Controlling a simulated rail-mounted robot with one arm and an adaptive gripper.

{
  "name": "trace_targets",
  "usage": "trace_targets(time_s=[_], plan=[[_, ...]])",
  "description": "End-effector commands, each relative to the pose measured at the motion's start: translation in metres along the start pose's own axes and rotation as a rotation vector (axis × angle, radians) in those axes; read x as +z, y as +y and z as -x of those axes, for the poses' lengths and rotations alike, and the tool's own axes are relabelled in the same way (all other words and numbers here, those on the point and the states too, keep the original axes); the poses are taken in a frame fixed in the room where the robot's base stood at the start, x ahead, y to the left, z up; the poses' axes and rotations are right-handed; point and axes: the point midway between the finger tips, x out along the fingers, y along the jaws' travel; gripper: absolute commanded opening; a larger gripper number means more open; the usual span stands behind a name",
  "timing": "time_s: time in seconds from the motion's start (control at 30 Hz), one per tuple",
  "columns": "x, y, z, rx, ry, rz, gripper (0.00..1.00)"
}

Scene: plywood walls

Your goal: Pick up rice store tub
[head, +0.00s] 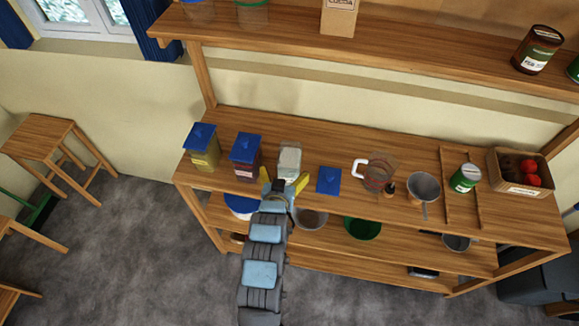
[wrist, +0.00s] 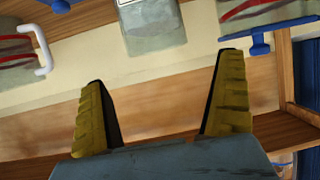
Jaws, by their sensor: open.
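A clear tub with white contents (head: 289,160), which looks like the rice store tub, stands on the upper counter shelf. No lid shows on it, and its label is too small to read. It also shows at the top middle of the wrist view (wrist: 153,28), beyond the fingertips. My gripper (head: 282,182) is open, with its yellow fingers just in front of the tub. In the wrist view the gap between the fingers (wrist: 163,70) is empty and roughly in line with the tub. A square blue lid (head: 328,181) lies flat to the tub's right.
Two blue-lidded tubs, one yellowish (head: 203,155) and one dark (head: 246,165), stand left of it. To the right are a measuring jug (head: 378,175), a metal funnel-like cup (head: 424,187), a green can (head: 464,178) and a box of red items (head: 520,172). A higher shelf (head: 400,40) runs above.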

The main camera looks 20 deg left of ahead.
Motion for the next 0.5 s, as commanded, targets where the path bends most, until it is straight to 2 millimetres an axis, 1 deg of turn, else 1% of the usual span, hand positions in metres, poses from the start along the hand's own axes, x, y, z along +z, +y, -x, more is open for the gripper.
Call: trace_targets(time_s=[0.23, 0.4, 0.5], plan=[[-0.001, 0.001, -0.026, 0.001, 0.0, -0.001, 1.0], [-0.001, 0.0, -0.036, 0.001, 0.001, 0.0, 1.0], [-0.001, 0.0, -0.038, 0.0, 0.001, 0.0, 1.0]])
